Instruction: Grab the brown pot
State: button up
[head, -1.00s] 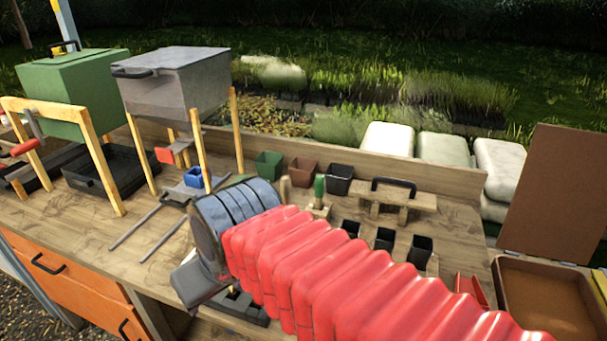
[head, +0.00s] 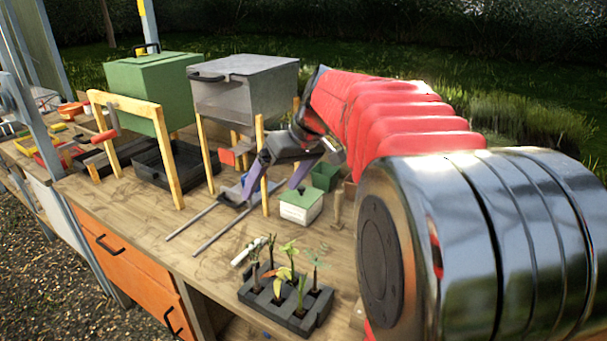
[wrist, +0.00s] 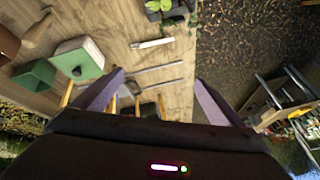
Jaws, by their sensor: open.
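The brown pot (head: 349,190) shows only as a sliver at the edge of my red arm in the head view; the rest is hidden. A brown shape at the left edge of the wrist view, likely the same pot (wrist: 8,43), is cut off by the frame. My gripper (head: 274,190) is open and empty, to the left of the brown pot and near the green pot (head: 325,176). In the wrist view its two purple fingers (wrist: 159,78) are spread apart over the bench, with nothing between them.
A white box with a green lid (head: 301,205) stands beside the green pot. A seedling tray (head: 290,318) sits at the front of the bench. Wooden posts hold up a grey bin (head: 245,90), close to my gripper. A wooden peg (head: 337,212) stands right of the box.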

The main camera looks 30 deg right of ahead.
jog(key=w+d+f+n+t+y, duration=0.1)
jog(key=w+d+f, duration=0.3)
jog(key=d, duration=0.8)
jog(key=w+d+f+n+t+y, duration=0.15)
jog(key=w+d, duration=0.45)
jog(key=d, duration=0.6)
jog(key=s+d+f+n+t, duration=0.1)
jog(key=s+d+f, duration=0.3)
jog(key=d, duration=0.8)
jog(key=s+d+f+t, duration=0.4)
jog(key=d+f, duration=0.2)
jog(key=d, duration=0.5)
jog(key=shift+s+d+f+n, duration=0.15)
jog(key=shift+d+f+n, duration=0.2)
jog(key=shift+d, duration=0.05)
jog(key=shift+y, duration=0.25)
jog(key=shift+x, duration=4.35)
jog(key=shift+f, duration=0.15)
